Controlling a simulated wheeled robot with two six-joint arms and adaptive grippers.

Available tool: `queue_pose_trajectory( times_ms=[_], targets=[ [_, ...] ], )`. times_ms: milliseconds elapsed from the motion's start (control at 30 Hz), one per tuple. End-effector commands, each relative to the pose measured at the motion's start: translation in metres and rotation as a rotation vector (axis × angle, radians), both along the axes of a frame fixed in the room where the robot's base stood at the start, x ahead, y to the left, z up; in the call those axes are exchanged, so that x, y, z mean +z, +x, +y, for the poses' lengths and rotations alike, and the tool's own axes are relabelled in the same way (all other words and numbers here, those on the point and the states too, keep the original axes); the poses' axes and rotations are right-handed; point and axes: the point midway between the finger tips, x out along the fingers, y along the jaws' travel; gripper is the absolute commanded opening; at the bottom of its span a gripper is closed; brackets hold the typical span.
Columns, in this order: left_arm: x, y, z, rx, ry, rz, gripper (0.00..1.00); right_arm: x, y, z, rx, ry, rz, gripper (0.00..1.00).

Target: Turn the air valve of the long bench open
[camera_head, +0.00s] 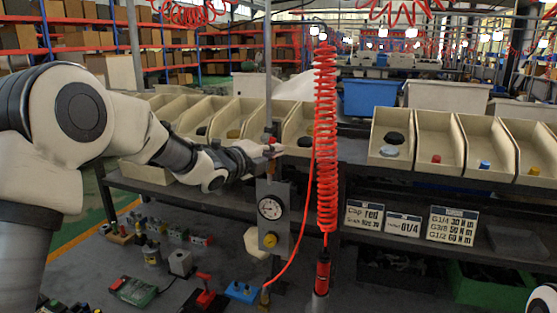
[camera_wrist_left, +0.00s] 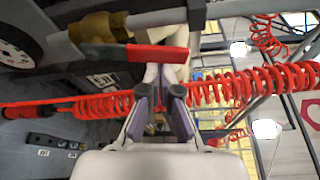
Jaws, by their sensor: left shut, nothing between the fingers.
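The air valve shows in the left wrist view as a brass body (camera_wrist_left: 98,28) with a red lever (camera_wrist_left: 158,54), beside a grey pipe. The lever lies roughly along the pipe in that view. In the head view my left gripper (camera_head: 273,150) is at the valve, above the gauge panel (camera_head: 281,235), and hides part of it. In the wrist view the left gripper (camera_wrist_left: 162,78) is shut and empty, its tips close to the lever's free end. I cannot tell whether they touch. My right gripper is out of view.
A red coiled hose (camera_head: 325,140) hangs just right of the gripper and crosses the wrist view. A pressure gauge (camera_head: 270,208) sits on the panel. Beige bins (camera_head: 433,140) line the bench behind. Small parts and a green box (camera_head: 133,291) lie on the lower front surface.

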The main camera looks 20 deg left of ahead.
Motion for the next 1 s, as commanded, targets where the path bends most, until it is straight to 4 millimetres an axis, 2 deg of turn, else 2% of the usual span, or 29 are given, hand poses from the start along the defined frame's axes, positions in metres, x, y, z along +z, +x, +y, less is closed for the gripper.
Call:
queue_pose_trajectory(
  times_ms=[400,1000],
  targets=[
    [0.005,0.000,0.014,0.001,-0.225,0.006,0.00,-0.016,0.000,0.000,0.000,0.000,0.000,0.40],
    [0.007,0.001,0.016,0.001,-0.260,0.008,0.00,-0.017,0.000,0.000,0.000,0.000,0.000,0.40]
  ],
)
